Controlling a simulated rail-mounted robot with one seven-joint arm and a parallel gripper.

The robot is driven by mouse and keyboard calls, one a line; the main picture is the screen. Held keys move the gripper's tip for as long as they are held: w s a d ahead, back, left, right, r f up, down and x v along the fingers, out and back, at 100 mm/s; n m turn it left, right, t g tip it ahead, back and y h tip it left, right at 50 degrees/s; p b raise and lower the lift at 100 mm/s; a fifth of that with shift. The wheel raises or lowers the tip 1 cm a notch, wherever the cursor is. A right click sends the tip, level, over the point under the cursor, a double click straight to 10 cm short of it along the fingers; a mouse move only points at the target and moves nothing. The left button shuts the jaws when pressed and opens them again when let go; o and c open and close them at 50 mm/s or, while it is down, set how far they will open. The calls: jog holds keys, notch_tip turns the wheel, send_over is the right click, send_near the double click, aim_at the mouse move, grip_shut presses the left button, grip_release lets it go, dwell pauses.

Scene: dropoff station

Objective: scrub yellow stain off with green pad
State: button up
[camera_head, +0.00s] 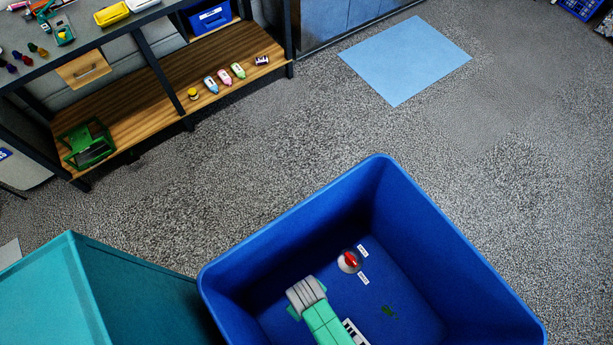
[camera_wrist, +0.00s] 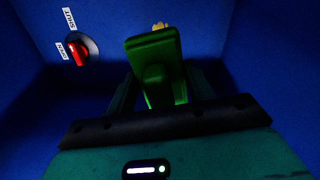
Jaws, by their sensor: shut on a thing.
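The green pad (camera_wrist: 153,58) is in the middle of the wrist view, a block with a narrower grip part below it. My gripper (camera_wrist: 160,92) is shut on this grip part, with one finger on each side. A small yellow patch (camera_wrist: 160,26), apparently the yellow stain, shows just past the pad's upper edge on the blue surface. The pad hides the rest of it, and I cannot tell whether the pad touches the surface. In the head view my mint-coloured arm reaches into a blue bin (camera_head: 285,205); the fingertips and pad are not clear there.
A red knob (camera_wrist: 78,52) with two white labels sits on the blue surface, left of the pad; it also shows in the head view (camera_head: 348,261). A small dark green mark (camera_head: 388,311) is near it. The bin walls enclose my gripper. A teal box (camera_head: 70,290) stands left.

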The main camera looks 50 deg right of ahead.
notch_tip(320, 180, down, 15)
jog(key=b, duration=0.9)
jog(key=shift+r+b, duration=0.2)
jog(key=shift+b, duration=0.1)
